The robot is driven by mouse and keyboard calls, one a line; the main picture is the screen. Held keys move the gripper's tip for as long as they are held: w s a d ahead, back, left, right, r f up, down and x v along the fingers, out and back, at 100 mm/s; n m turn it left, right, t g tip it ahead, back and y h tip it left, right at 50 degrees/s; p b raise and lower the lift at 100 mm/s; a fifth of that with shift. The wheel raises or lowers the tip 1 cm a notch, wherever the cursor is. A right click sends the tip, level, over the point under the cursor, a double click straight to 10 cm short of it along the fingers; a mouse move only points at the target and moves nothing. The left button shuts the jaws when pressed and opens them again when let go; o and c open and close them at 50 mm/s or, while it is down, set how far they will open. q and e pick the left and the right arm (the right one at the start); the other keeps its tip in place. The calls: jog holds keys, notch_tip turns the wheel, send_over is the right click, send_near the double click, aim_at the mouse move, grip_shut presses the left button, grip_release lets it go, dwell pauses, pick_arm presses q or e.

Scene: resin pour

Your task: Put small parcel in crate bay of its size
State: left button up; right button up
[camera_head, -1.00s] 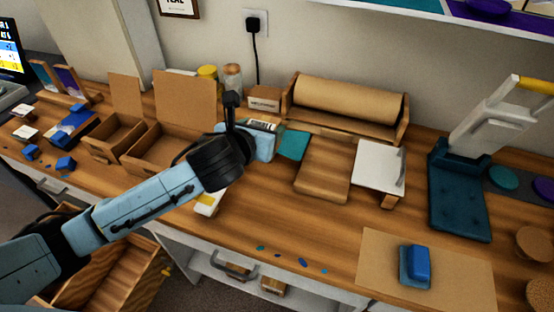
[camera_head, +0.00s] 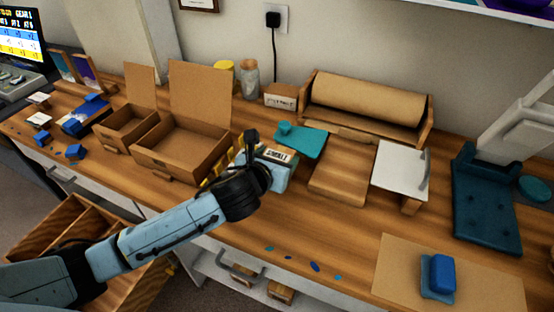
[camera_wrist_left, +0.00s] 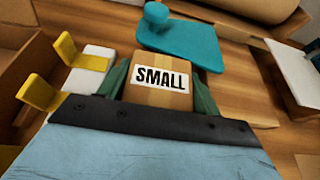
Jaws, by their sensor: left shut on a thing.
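The small parcel (camera_head: 276,154) is a brown box with a white label reading SMALL. It also shows in the left wrist view (camera_wrist_left: 161,98), between two dark green fingers. My left gripper (camera_head: 278,168) is shut on it above the workbench, in front of the teal board. Whether the parcel touches the bench cannot be told. A wooden crate (camera_head: 42,238) with a divider stands low at the front left, below the bench top, partly hidden by my left arm. My right gripper is not in view.
Two open cardboard boxes (camera_head: 180,150) stand left of my left gripper. A yellow-hooked white item (camera_wrist_left: 88,70) lies beside it. The teal board (camera_head: 305,145), paper roll (camera_head: 365,98) and white plate (camera_head: 400,165) are behind and right. The front bench edge lies between parcel and crate.

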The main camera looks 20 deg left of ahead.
pick_arm(q)
jog(key=o, duration=0.9)
jog(key=shift+f, duration=0.1)
jog(key=shift+c, duration=0.2)
jog(key=shift+o, duration=1.4)
